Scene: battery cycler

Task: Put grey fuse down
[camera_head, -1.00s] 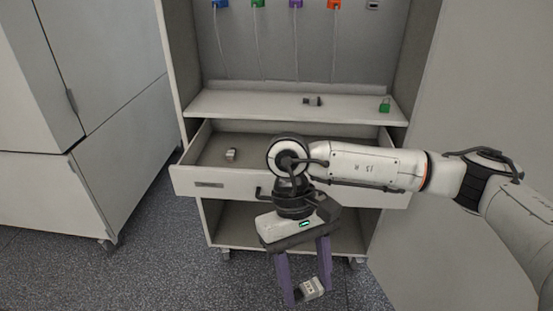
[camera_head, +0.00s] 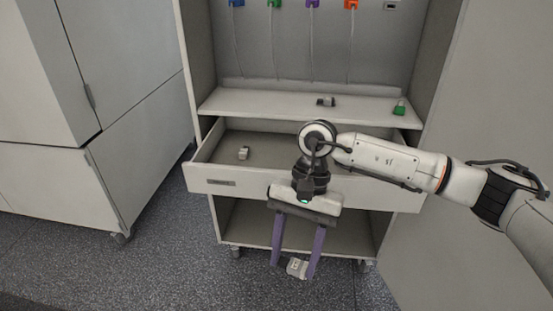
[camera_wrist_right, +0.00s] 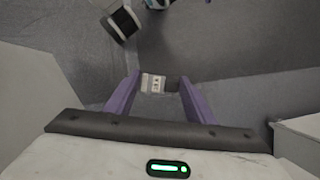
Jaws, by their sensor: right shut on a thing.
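My right gripper (camera_head: 296,268) is shut on a small grey fuse (camera_head: 297,267), held between its two purple fingers. It hangs in front of the cabinet, below the open drawer's front. In the right wrist view the fuse (camera_wrist_right: 153,83) shows as a light block with a dark part between the fingertips. Another small grey piece (camera_head: 243,153) lies in the open drawer (camera_head: 207,181), at its left side. My left gripper is not in view.
The cabinet shelf (camera_head: 255,103) above the drawer holds a dark grey piece (camera_head: 326,101) and a green padlock-shaped piece (camera_head: 399,107). Coloured plugs on cables hang on the back panel. A grey cabinet stands at the left. The floor in front is clear.

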